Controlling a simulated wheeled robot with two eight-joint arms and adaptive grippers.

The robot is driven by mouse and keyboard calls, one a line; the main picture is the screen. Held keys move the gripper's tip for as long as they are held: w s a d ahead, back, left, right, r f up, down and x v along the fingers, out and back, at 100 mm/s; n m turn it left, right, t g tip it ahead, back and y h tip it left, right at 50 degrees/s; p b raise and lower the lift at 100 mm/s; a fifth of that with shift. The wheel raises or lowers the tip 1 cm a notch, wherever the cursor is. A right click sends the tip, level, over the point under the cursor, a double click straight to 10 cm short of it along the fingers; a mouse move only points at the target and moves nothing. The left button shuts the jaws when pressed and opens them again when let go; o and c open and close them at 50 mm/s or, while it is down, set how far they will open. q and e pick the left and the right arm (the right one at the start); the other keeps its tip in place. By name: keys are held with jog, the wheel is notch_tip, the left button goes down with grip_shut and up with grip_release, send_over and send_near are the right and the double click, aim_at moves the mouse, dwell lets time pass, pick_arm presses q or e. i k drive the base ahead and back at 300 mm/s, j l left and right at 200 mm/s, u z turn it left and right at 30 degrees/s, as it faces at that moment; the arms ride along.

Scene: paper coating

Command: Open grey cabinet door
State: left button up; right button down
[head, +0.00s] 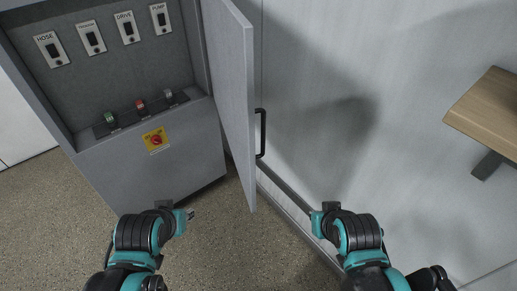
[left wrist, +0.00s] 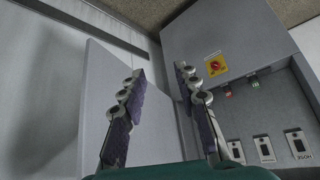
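The grey cabinet (head: 150,175) stands at the left in the head view. Its grey door (head: 230,85) is swung wide open to the right, with a black bar handle (head: 262,133) on its outer face. My left gripper (head: 188,215) is low in the head view, left of the door's lower end. In the left wrist view my left gripper (left wrist: 160,72) has its two purple-padded fingers apart with nothing between them. The door panel (left wrist: 90,115) shows behind the fingers there. My right gripper (head: 318,222) is right of the door, apart from the handle; its fingers cannot be made out.
Inside the cabinet are labelled switches (head: 90,37), coloured knobs (head: 140,105) and a yellow plate with a red rotary switch (head: 156,140). A wooden shelf (head: 490,112) juts from the pale wall (head: 400,60) at right. The speckled floor (head: 55,210) is clear.

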aim_at(228, 34)
jog(key=j+z, duration=0.2)
jog(key=j, duration=1.5)
